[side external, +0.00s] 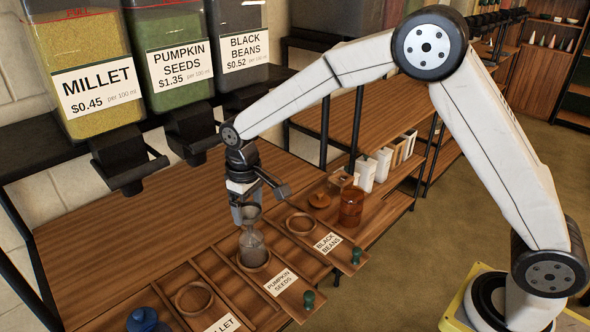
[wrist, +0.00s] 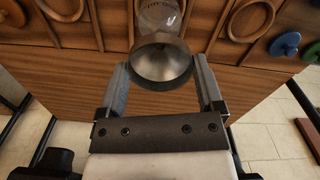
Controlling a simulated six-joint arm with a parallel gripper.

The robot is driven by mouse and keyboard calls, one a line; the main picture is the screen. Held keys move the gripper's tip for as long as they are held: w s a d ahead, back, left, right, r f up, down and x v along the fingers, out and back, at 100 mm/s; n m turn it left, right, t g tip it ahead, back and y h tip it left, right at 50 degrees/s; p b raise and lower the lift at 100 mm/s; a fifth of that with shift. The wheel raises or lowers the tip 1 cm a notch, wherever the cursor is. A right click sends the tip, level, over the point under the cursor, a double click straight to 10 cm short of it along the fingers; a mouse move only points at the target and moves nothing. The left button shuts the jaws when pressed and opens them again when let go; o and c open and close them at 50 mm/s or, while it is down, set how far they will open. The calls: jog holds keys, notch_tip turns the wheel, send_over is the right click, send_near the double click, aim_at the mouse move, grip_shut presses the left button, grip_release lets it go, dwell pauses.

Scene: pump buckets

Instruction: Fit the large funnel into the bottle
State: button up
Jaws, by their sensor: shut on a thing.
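My gripper (wrist: 162,75) is shut on the rim of a grey metal funnel (wrist: 160,62), one finger on each side of its wide mouth. In the side view the funnel (side external: 251,214) is upright in my gripper (side external: 247,213), directly over the clear bottle (side external: 252,245). The bottle stands upright in the round holder of the pumpkin seeds tray. The bottle (wrist: 160,17) also shows behind the funnel in the wrist view. The funnel's spout is hidden or too small to see, so I cannot tell whether it sits inside the bottle's neck.
Empty ring holders flank the bottle, one on the black beans tray (side external: 300,224) and one on the left (side external: 194,298). An amber jar (side external: 351,206) and an orange lid (side external: 319,200) stand to the right. A blue object (side external: 146,320) is at front left. Dispensers (side external: 190,131) hang above.

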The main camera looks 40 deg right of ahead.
jog(key=shift+f, duration=0.5)
dwell(0.5)
jog(key=o, duration=0.7)
jog(key=shift+r, duration=0.2)
jog(key=shift+r, duration=3.35)
